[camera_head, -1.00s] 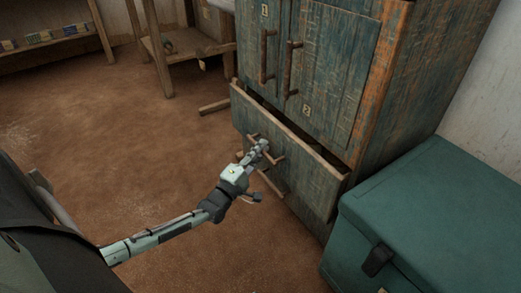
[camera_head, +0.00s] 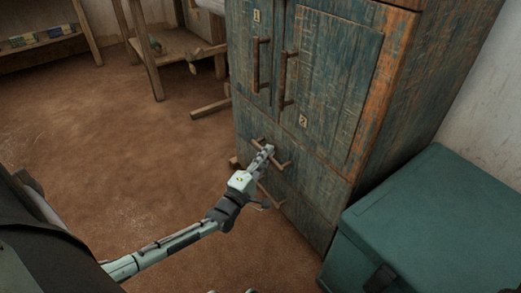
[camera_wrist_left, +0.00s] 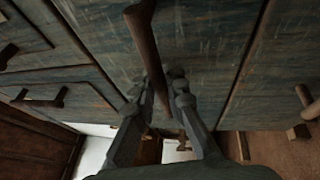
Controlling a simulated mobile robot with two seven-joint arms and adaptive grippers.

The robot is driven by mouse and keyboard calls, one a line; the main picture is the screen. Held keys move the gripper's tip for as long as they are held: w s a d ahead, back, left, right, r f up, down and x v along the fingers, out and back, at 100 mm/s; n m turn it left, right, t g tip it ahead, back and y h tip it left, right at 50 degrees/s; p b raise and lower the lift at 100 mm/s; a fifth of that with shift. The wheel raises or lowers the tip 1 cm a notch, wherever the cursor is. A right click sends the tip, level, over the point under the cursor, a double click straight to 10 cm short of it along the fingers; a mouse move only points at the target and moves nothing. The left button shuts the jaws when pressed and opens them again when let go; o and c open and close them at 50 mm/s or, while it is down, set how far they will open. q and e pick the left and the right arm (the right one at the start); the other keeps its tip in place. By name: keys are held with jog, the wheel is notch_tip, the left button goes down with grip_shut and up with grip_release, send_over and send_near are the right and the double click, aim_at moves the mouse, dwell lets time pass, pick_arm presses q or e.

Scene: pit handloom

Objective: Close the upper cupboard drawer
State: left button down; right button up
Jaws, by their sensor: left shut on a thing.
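The worn blue-green wooden cupboard (camera_head: 335,85) stands right of centre in the head view. Its upper drawer (camera_head: 307,181) lies below the two doors, and its front looks flush with the cupboard, with no open gap visible along its top. My left gripper (camera_head: 266,153) is at the drawer front, shut on the upper drawer's brown bar handle (camera_head: 280,162). In the left wrist view the handle (camera_wrist_left: 143,38) runs between the fingers of my left gripper (camera_wrist_left: 166,98). My right gripper is not in view.
Another handle (camera_head: 268,194) sits lower on the cupboard front. A teal chest (camera_head: 430,220) stands close at the cupboard's right. A wooden frame (camera_head: 180,70) stands behind at left. The brown floor (camera_head: 100,140) left of the cupboard is mostly clear.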

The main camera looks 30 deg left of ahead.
pick_arm(q)
jog(key=shift+w+d, duration=0.1)
jog(key=shift+w, duration=0.05)
jog(key=c, duration=1.6)
grip_release()
jog(key=shift+o, duration=0.2)
jog(key=s+f, duration=0.2)
jog(key=s, duration=1)
